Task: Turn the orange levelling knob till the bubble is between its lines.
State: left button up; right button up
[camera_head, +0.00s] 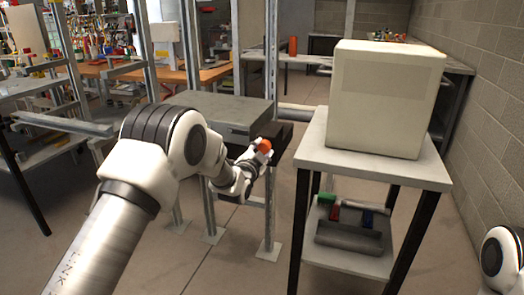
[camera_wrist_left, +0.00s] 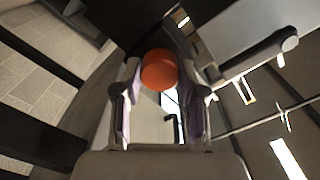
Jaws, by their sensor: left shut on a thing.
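The orange levelling knob (camera_head: 264,146) shows at the front right corner of a grey flat-topped unit (camera_head: 222,112). My left gripper (camera_head: 257,155) reaches it from the left, its fingers closed around the knob. In the left wrist view the round orange knob (camera_wrist_left: 159,70) sits between the tips of my left gripper (camera_wrist_left: 158,84), one finger on each side. I cannot make out the bubble or its lines in either view. My right gripper is out of view; only a part of my right arm shows at the lower right of the head view.
A pale table (camera_head: 372,168) with a large cream box (camera_head: 386,98) stands to the right of the knob. Its lower shelf (camera_head: 340,258) holds a grey tray and small coloured items. Metal uprights and a rail stand at the left. Bare floor lies between the unit and table.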

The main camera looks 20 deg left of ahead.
pick_arm(q)
jog(key=m, duration=1.2)
jog(key=shift+f, duration=0.1)
dwell(0.4)
jog(key=o, duration=1.1)
jog(key=shift+o, duration=0.2)
jog(key=s, duration=1.2)
jog(key=shift+a, duration=0.2)
